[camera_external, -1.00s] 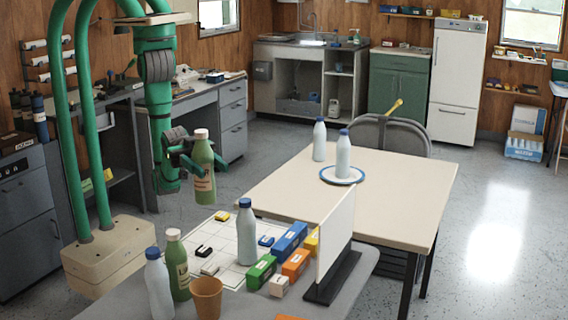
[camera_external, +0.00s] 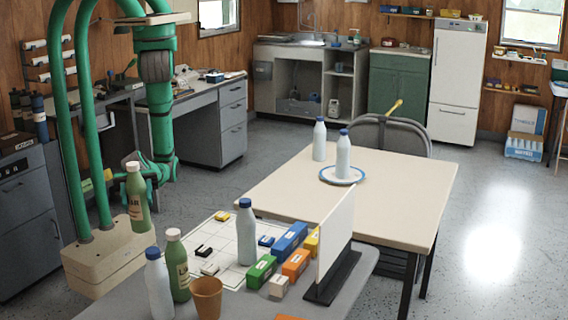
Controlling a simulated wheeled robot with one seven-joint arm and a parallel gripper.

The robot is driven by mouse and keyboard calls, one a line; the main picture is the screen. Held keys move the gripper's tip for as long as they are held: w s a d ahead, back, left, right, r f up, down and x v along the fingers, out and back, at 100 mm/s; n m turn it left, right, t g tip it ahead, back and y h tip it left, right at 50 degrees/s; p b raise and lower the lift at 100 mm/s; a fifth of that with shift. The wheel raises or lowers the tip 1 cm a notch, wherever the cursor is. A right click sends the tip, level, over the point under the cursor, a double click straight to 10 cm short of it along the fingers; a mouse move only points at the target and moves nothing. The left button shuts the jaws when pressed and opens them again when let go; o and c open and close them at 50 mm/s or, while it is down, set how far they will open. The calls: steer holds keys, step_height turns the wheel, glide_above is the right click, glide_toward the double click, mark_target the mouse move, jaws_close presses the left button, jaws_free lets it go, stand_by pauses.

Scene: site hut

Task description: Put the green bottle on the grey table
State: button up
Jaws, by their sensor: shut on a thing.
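My gripper (camera_external: 146,178) is shut on a green bottle (camera_external: 137,203) with a pale cap and a label. The bottle hangs nearly upright at the left, in front of my base in the picture, just beyond the far left side of the grey table (camera_external: 245,306). A second green bottle (camera_external: 177,268) stands on the grey table near its left end. The fingertips are partly hidden by the held bottle.
On the grey table stand a white bottle (camera_external: 158,285), a brown cup (camera_external: 207,298), a blue-capped bottle (camera_external: 246,235), coloured blocks (camera_external: 290,241) and a white upright panel (camera_external: 334,236). A cream table (camera_external: 400,190) behind holds two white bottles, one on a plate (camera_external: 342,180).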

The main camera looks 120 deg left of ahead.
steer(key=w+d+f, duration=0.7)
steer(key=d+f, duration=0.2)
steer(key=f, duration=0.2)
steer(key=shift+f, duration=0.4)
steer(key=o, duration=1)
steer(key=shift+f, duration=0.1)
steer(key=v, duration=1.2)
